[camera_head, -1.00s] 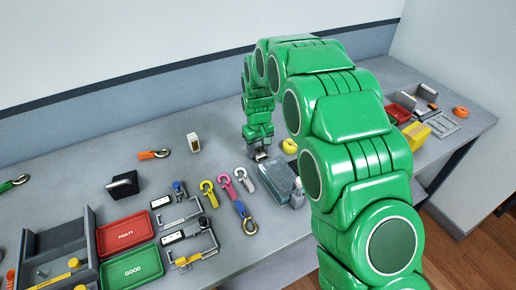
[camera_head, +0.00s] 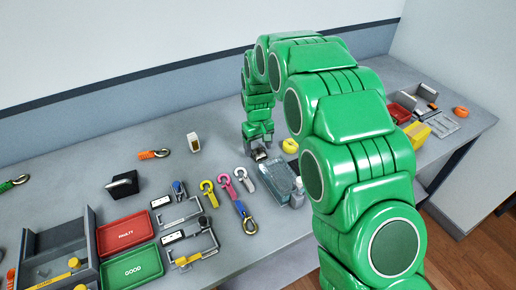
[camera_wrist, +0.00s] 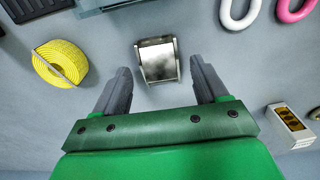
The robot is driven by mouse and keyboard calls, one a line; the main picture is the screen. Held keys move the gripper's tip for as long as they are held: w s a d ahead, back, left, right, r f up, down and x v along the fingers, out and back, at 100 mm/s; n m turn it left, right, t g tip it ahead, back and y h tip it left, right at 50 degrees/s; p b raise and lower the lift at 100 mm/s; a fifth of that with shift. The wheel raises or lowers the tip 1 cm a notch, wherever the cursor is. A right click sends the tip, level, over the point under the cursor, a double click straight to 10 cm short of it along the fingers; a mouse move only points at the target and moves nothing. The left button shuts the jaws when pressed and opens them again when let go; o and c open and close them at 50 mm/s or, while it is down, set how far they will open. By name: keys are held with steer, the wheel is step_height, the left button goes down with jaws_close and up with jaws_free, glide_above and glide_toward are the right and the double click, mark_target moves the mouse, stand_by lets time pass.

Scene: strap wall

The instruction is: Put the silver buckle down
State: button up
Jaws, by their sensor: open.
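The silver buckle (camera_wrist: 157,60) lies on the grey bench in the wrist view, just ahead of and between my fingertips. My gripper (camera_wrist: 160,78) is open, with a finger to each side of the buckle and a visible gap on both sides. In the head view my gripper (camera_head: 258,146) is low over the bench, and the buckle (camera_head: 260,155) shows only as a small metallic patch under it, partly hidden by the fingers.
A yellow strap roll (camera_wrist: 60,63) lies left of my gripper, a small box (camera_wrist: 290,125) to the right. White (camera_head: 243,178) and pink (camera_head: 226,184) hooks and a clear-looking tray (camera_head: 274,178) are nearby. Red (camera_head: 125,233) and green (camera_head: 133,268) trays sit front left.

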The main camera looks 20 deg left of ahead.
mark_target(258, 150)
step_height(258, 150, up, 11)
stand_by(0.4)
